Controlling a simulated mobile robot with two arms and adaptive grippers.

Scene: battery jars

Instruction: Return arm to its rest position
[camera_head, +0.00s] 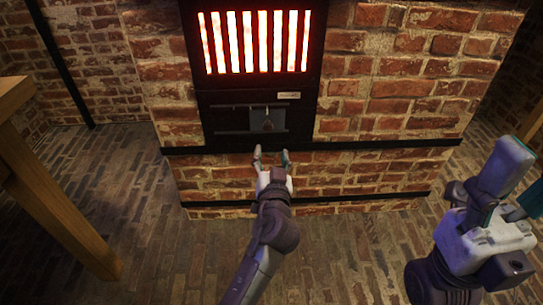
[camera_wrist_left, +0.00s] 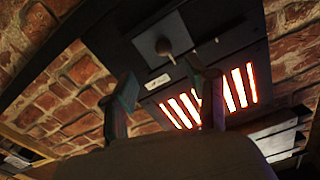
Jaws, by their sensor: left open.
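My left arm reaches forward in the head view, and its left gripper (camera_head: 271,158) is open and empty in front of the brick base, just below the furnace's dark lower panel. In the left wrist view the two fingers of the left gripper (camera_wrist_left: 163,92) stand apart with nothing between them. My right arm (camera_head: 485,235) is folded at the right of the head view. Its fingers cannot be made out clearly.
A black furnace (camera_head: 205,110) with a glowing barred window (camera_head: 256,42) is set in a brick wall (camera_head: 400,75). Its lower panel has a small knob (camera_head: 268,125). A wooden table (camera_head: 60,215) stands at the left. The brick floor (camera_head: 150,250) between is clear.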

